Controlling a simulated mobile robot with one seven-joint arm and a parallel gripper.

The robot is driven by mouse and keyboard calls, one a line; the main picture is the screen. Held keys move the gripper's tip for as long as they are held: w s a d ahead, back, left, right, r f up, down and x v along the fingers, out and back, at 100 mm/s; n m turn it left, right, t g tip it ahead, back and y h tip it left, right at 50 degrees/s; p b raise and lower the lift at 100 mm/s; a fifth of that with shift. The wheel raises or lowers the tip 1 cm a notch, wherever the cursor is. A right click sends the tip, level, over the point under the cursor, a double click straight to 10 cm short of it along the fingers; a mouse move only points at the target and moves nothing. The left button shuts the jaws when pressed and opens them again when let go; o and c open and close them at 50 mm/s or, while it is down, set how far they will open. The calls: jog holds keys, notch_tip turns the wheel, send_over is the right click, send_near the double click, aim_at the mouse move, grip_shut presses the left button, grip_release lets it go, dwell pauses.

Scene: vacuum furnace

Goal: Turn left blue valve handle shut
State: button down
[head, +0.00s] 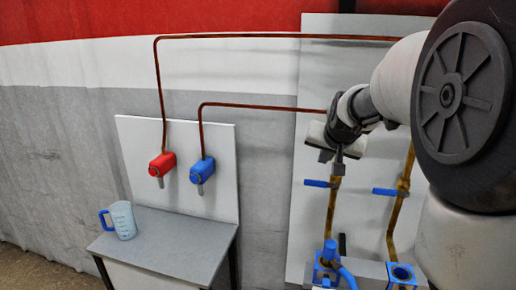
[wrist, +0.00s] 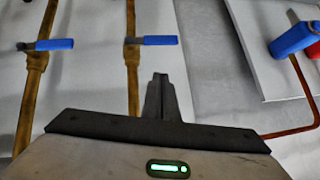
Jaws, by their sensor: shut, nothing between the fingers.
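The left blue valve handle (head: 317,183) sticks out level to the left, crosswise to its upright brass pipe (head: 331,208). My gripper (head: 338,168) hangs just above that valve with its fingers together and nothing between them. The wrist view is turned over, and there the left handle (wrist: 160,40) lies just beyond my fingertips (wrist: 160,78). A gap shows between fingertips and handle in the wrist view; in the head view I cannot tell how far apart they are in depth.
The right blue valve handle (head: 385,191) is also crosswise to its pipe. Blue fittings (head: 328,270) stand below the pipes. Red (head: 162,164) and blue (head: 202,170) taps are on a panel at left, above a table (head: 190,250) with a measuring jug (head: 123,220).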

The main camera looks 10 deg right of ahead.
aim_at(321, 184)
jog(key=f, duration=0.1)
jog(key=w+f, duration=0.1)
jog(key=f, duration=0.3)
jog(key=shift+w+a+f, duration=0.1)
jog(key=shift+w+a, duration=0.2)
jog(key=shift+w+a+f+b, duration=0.2)
jog(key=shift+a+f+b, duration=0.45)
jog(key=shift+b, duration=0.45)
jog(key=shift+d, duration=0.1)
